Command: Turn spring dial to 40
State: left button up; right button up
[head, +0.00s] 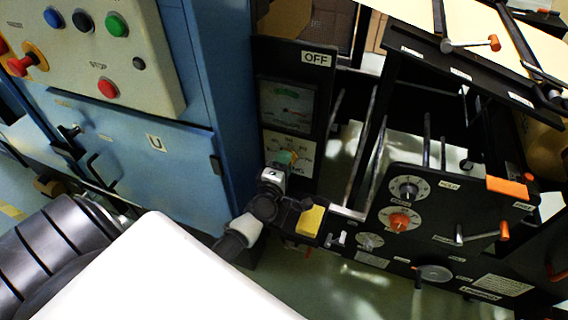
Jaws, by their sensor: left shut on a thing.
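The spring dial (286,157) is a teal-green knob on a pale scale plate (303,149), low on the black upright panel left of centre. My left gripper (283,163) is at the knob and shut on it, reaching up from below. The gripper covers the lower part of the plate and most of the label, of which only the last letters show. The scale figures and the pointer are too small to read. A gauge with a needle (287,104) sits directly above the plate. My right gripper is out of view.
A blue cabinet (130,140) with a button panel (90,50) stands close on the left. A yellow block (311,221) is just right of my left wrist. A black panel with a grey dial (408,188), an orange dial (400,222) and an orange-handled crank (490,233) is at right.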

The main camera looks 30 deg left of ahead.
pick_arm(q)
jog(key=o, duration=0.9)
